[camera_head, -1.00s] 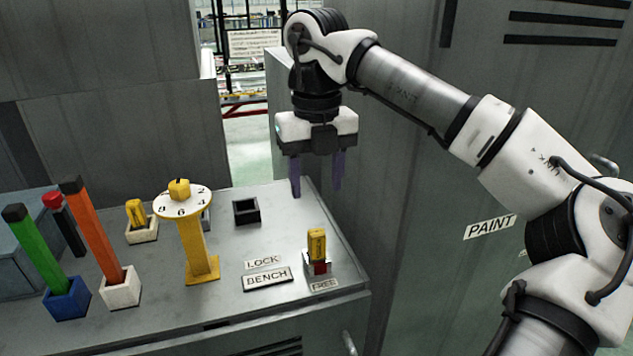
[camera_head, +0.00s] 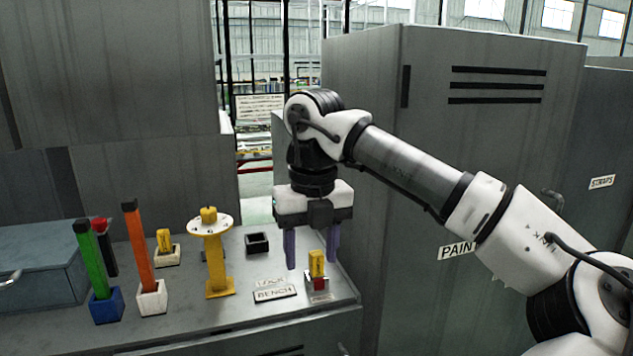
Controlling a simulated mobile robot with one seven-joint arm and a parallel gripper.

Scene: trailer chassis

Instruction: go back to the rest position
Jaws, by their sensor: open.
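My gripper (camera_head: 311,255) is open and empty, pointing down with its two purple fingers spread. In the picture it hangs above the right end of the grey bench (camera_head: 245,330). A yellow block on a red base (camera_head: 317,264) stands at the bench's right end, below and between the fingertips in the picture. I cannot tell the exact gap between the fingers and this block. The arm reaches in from the right.
On the bench stand a green bar (camera_head: 90,262), an orange bar (camera_head: 138,245), a yellow post with a numbered dial (camera_head: 212,255), a small yellow block (camera_head: 164,240) and an empty black socket (camera_head: 257,243). Grey cabinets (camera_head: 440,170) stand behind and right.

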